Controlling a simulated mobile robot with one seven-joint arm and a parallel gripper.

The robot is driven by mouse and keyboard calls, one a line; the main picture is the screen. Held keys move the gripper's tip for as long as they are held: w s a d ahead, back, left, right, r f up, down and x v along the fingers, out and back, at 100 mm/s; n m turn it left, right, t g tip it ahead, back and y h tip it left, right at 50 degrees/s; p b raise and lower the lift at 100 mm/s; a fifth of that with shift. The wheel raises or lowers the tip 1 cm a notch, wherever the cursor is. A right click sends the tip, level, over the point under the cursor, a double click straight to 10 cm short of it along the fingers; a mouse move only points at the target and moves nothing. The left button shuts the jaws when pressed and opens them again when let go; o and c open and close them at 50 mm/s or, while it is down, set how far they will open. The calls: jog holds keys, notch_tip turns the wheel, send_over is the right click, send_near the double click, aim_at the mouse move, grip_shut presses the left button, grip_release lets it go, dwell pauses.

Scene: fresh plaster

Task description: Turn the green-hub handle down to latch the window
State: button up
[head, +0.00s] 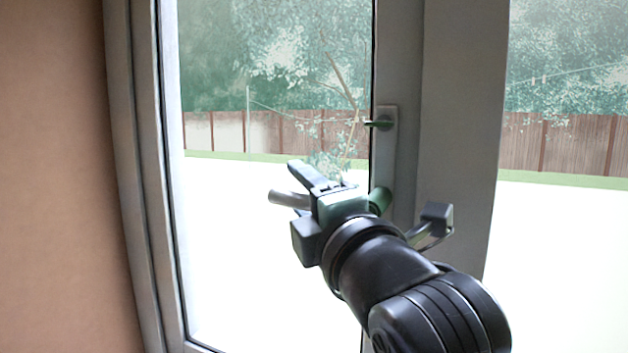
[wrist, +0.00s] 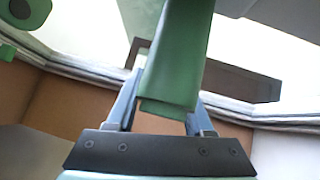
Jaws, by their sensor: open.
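The window handle has a green hub (head: 379,201) low on the frame's upright. Its grey lever (head: 287,199) sticks out to the left, about level, with its middle hidden behind my gripper. My gripper (head: 299,188) is open at the lever, with one finger above it and the other mostly hidden. In the wrist view a green bar (wrist: 180,55) runs down from the top edge and ends between the fingers of my gripper (wrist: 163,95). I cannot tell whether the fingers touch it.
A dark-ended bracket (head: 436,217) shows right of my wrist. A tan wall (head: 55,180) stands at left. A round green part (wrist: 28,10) shows in the wrist view's top-left corner.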

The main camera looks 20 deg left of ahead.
grip_shut()
dwell(1.4)
